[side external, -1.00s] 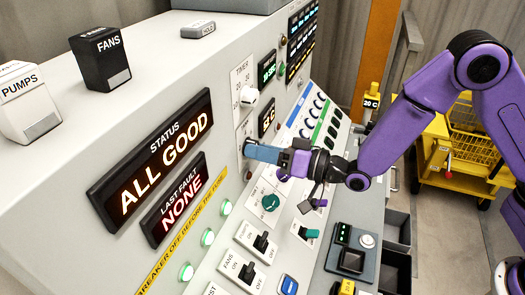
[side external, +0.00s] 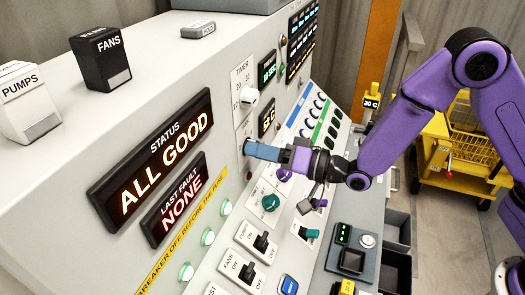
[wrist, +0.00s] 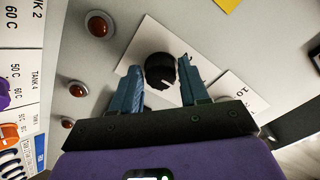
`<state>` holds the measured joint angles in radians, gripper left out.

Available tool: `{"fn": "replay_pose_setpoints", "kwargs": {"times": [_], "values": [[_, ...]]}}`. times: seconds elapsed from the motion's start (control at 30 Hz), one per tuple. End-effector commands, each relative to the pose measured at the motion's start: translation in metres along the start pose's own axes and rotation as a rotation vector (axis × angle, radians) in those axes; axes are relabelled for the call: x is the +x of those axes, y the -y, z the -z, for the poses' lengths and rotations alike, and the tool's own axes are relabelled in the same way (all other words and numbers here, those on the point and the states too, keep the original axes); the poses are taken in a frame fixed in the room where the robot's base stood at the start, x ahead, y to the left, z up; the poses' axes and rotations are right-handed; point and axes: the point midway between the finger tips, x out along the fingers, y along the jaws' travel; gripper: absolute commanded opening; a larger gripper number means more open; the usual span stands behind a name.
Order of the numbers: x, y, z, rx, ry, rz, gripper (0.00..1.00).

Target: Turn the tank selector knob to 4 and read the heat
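A black knob (wrist: 160,70) with a white pointer mark sits on a white plate (wrist: 130,58) in the wrist view. Its plate's numbers cannot be read there. My gripper (wrist: 163,82) is open, with one blue finger on each side of the knob and a narrow gap visible. In the side view my gripper (side external: 248,148) reaches the sloped panel below the timer knob (side external: 249,97), and its fingers hide the knob. A small lit display (side external: 267,121) sits right of the knob plate; its reading is too small to tell for sure.
Green (side external: 270,203) and purple (side external: 284,174) knobs and switches (side external: 260,243) lie close below my gripper. The status display (side external: 160,150) reads ALL GOOD. A yellow cart (side external: 460,160) stands at the right.

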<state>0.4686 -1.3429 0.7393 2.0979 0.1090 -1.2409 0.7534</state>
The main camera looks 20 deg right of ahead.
Motion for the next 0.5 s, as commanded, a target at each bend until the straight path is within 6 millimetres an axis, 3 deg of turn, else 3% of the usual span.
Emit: {"fn": "replay_pose_setpoints", "kwargs": {"times": [0.5], "values": [[-0.0011,0.0002,0.0004,-0.001,-0.001,0.001,0.63]]}}
